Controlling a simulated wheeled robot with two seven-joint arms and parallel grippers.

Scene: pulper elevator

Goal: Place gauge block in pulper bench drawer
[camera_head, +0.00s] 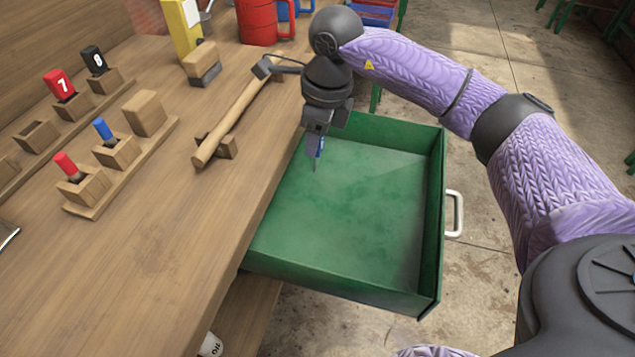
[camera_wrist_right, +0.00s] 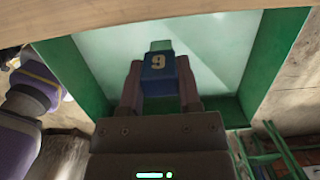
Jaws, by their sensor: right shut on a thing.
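The gauge block is blue with a pale 9 on it and shows in the right wrist view (camera_wrist_right: 157,76); a small blue part of it (camera_head: 319,146) shows in the head view. My right gripper (camera_head: 316,150) is shut on it and holds it over the back left part of the open drawer. In the right wrist view the two fingers (camera_wrist_right: 160,88) clasp its sides. The pulper bench drawer (camera_head: 350,215) is green, pulled out from the bench, and empty where I can see. Its white handle (camera_head: 455,213) is on the right side. My left gripper is out of view.
The wooden bench (camera_head: 180,225) lies left of the drawer. A hammer (camera_head: 232,120) rests near its edge. Wooden holders with red, black and blue handled items (camera_head: 115,148) stand further left. A red mug (camera_head: 258,22) stands at the back.

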